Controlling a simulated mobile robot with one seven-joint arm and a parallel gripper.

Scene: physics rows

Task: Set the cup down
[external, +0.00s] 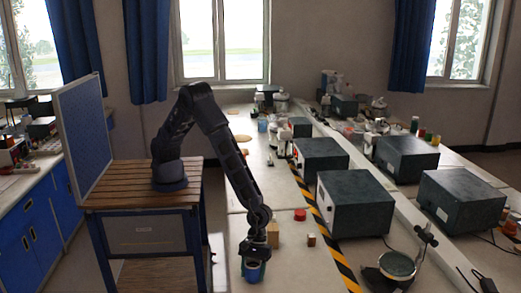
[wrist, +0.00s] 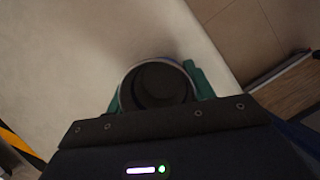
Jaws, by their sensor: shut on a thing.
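A blue cup (external: 253,271) with a dark inside is at the near left part of the light table. In the wrist view the cup (wrist: 157,84) shows from above as a pale-blue rim around a dark inside. My gripper (external: 255,260) is shut on the cup, with a green finger on either side of it in the wrist view (wrist: 158,88). The cup looks upright. I cannot tell whether its base touches the table or hangs a little above it.
A wooden block (external: 273,235) stands just behind the cup. A red round thing (external: 300,215) and a small brown cube (external: 311,240) lie to the right. Dark boxes (external: 355,203) stand beyond the yellow-black tape. The table's left edge is close to the cup.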

